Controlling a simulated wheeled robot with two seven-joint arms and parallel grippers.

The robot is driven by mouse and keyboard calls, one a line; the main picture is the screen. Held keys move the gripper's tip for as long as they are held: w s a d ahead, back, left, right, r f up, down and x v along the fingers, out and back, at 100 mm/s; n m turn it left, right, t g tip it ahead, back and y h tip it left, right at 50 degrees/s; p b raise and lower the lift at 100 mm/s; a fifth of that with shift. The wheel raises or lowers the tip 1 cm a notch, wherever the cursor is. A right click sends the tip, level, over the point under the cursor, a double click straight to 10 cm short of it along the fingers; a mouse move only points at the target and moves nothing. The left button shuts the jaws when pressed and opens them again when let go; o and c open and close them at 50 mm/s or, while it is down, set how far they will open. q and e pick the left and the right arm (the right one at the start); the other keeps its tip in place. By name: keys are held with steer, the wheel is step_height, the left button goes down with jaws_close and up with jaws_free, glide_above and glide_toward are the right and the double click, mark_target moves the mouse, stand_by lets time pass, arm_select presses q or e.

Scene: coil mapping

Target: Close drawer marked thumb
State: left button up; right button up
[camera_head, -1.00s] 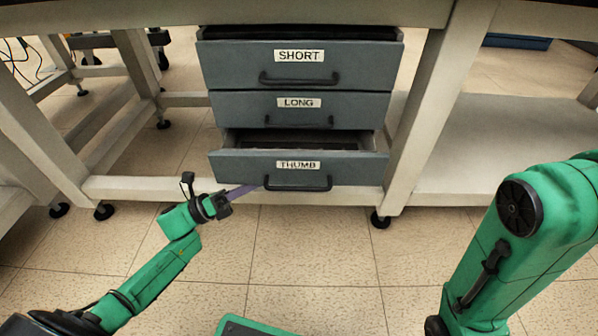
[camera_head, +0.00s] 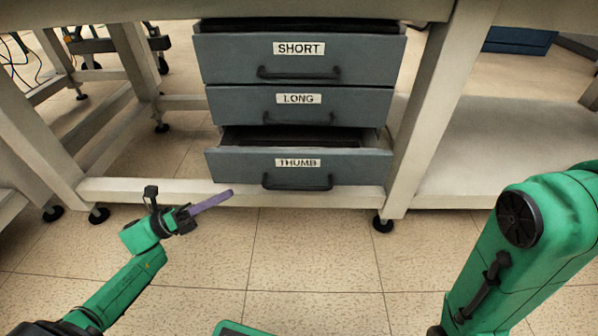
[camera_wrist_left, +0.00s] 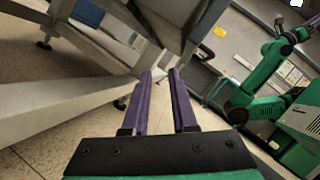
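The drawer marked THUMB (camera_head: 240,168) is the lowest of three grey drawers under the table in the head view. It is pulled out, with its dark inside showing above the front. Its black handle (camera_head: 297,184) is on the front, below the label. My left gripper (camera_head: 222,196) is in front of the drawer and left of the handle, apart from it. In the left wrist view its two purple fingers (camera_wrist_left: 161,72) stand apart with nothing between them. My right arm is at the right of the head view, its gripper outside that view. A small purple part shows on a green arm in the wrist view.
The SHORT drawer (camera_head: 227,62) and the LONG drawer (camera_head: 230,102) are above. A pale table leg (camera_head: 425,110) stands right of the drawers, and a low frame bar (camera_head: 135,191) runs below. The tiled floor (camera_head: 310,250) in front is clear.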

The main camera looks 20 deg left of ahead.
arm_select(q)
steer(key=shift+s+a+f, duration=0.2)
steer(key=shift+s+a, duration=0.1)
steer(key=shift+a, duration=0.3)
